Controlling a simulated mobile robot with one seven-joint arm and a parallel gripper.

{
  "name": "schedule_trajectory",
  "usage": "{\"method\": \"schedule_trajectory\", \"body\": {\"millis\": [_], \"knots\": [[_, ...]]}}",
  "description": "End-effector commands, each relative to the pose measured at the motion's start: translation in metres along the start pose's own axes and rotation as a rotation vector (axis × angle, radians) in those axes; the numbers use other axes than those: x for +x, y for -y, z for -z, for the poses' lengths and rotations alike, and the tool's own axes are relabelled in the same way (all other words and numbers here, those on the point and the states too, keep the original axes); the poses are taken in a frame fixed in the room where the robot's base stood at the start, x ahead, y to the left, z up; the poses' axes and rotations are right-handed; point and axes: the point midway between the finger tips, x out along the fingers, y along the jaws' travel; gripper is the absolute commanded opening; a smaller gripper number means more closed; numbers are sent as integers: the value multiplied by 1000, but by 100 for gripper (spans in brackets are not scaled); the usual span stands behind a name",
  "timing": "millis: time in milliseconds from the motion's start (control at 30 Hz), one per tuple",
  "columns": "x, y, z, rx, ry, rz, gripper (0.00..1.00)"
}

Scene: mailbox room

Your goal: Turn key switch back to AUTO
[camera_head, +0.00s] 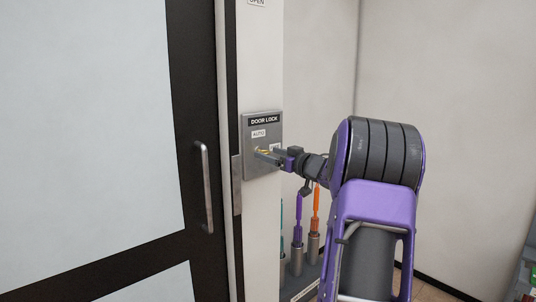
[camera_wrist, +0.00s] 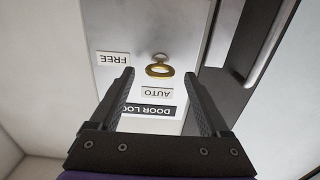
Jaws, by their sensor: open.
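A gold key (camera_wrist: 159,75) with a ring-shaped head sits in the key switch on the grey DOOR LOCK plate (camera_head: 247,165). The wrist view shows the plate upside down, with an AUTO label (camera_wrist: 152,93) below the key and a FREE label (camera_wrist: 113,58) to its left. My gripper (camera_wrist: 159,73) is open, with one fingertip on each side of the key head and visible gaps between them in the picture. In the head view, my gripper (camera_head: 267,157) is at the plate and partly covers the key and the right-hand label. Whether a finger touches the plate is unclear.
A black-framed glass door (camera_head: 190,130) with a vertical metal handle (camera_head: 204,187) stands left of the plate. Several umbrellas, including an orange one (camera_head: 315,208) and a purple one (camera_head: 297,232), stand in a rack below my arm. A bare wall (camera_head: 450,80) is at right.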

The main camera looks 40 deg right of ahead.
Motion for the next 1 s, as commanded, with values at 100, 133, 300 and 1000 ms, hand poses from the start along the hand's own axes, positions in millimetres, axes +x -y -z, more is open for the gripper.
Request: {"method": "schedule_trajectory", "body": {"millis": [100, 133, 300, 1000], "knots": [[11, 0, 0, 0, 0, 1, 80], [12, 0, 0, 0, -1, 0, 80], [16, 0, 0, 0, 0, -1, 80], [15, 0, 0, -1, 0, -1, 0]]}}
